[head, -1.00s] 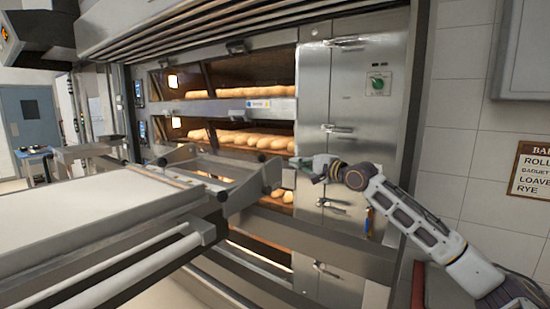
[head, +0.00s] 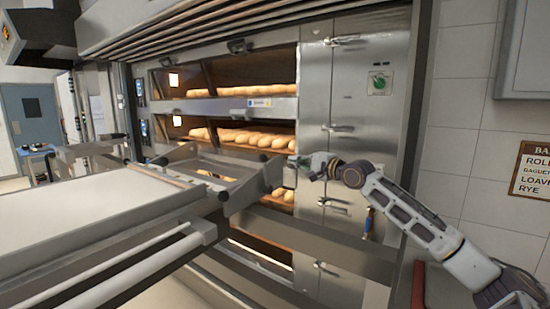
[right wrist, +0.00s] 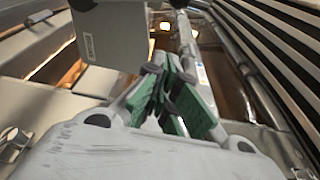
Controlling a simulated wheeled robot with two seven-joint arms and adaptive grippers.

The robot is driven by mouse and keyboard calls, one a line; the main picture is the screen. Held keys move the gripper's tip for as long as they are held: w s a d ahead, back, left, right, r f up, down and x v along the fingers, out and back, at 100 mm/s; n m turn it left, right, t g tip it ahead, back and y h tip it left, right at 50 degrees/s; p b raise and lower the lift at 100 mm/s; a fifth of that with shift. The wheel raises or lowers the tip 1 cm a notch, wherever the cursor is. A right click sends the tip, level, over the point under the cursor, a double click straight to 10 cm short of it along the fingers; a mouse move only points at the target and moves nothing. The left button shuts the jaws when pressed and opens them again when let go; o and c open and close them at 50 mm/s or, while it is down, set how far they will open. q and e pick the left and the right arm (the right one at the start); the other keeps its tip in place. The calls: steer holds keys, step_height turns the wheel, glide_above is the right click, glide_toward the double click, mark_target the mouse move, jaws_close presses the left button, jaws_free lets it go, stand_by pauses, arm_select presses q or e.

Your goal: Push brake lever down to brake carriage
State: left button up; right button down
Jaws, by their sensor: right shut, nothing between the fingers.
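The carriage (head: 85,215) is a pale, flat loader bed with metal side rails at the left of the head view. Its end frame (head: 235,193), with black round caps, stands in front of the oven. I cannot clearly pick out the brake lever; it may be hidden or too small. My right gripper (head: 303,163) is shut and empty, just right of the end frame and in front of the oven's steel panel. I cannot tell whether it touches the frame. In the right wrist view its green finger pads (right wrist: 178,100) are together. My left gripper is out of view.
The deck oven (head: 355,90) stands behind, with rows of loaves (head: 250,138) on its lit decks. Door handles (head: 337,128) stick out near my right gripper. A steel rail (head: 325,245) crosses below my arm.

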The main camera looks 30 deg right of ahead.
mark_target(266, 175)
arm_select(q)
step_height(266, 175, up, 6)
steer(key=p, duration=0.6)
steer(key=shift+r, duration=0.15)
arm_select(e)
steer(key=shift+w+a, duration=0.8)
steer(key=shift+w, duration=0.35)
steer(key=shift+w+a, duration=0.8)
steer(key=shift+w, duration=0.4)
steer(key=shift+w+a, duration=0.8)
steer(key=shift+w, duration=0.35)
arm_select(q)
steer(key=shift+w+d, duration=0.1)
